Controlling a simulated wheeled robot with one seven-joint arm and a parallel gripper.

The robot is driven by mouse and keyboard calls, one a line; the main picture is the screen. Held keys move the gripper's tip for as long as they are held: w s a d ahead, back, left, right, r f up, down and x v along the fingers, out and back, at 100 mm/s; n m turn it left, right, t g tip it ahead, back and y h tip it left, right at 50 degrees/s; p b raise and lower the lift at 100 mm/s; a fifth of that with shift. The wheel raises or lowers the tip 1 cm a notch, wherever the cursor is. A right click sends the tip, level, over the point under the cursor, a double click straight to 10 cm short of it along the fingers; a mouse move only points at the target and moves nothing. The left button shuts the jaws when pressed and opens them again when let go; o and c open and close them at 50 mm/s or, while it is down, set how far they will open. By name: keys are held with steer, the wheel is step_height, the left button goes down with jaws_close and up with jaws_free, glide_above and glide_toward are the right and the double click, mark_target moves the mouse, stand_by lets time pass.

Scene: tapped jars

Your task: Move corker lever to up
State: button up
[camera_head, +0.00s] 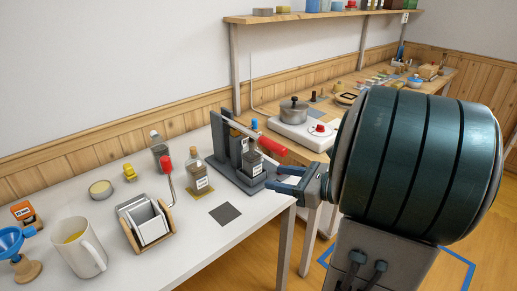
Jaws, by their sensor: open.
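The corker (219,140) is a dark grey upright frame on a base, at the back right of the white table. Its pale lever (243,131) slants down to the right from the top of the frame and ends in a red grip (272,146). A dark, labelled jar (253,164) stands on the corker's base under the lever. My gripper (275,178) is open, with its blue fingers pointing left, just below and right of the red grip. It looks empty and apart from the grip, though the exact depth gap is unclear.
A corked bottle (200,176) stands left of the corker. A hot plate (302,133) with a pot (294,110) sits behind. A dark square (225,214) lies on the table.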

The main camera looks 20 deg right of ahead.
mark_target(274, 145)
steer(key=d+m+t+h, duration=0.35)
steer(key=d+m, duration=0.25)
steer(key=d, duration=0.3)
steer(key=shift+t, duration=0.45)
steer(key=x, duration=1.4)
steer(key=shift+w+a, duration=0.15)
jaws_close()
steer(key=shift+r, duration=0.15)
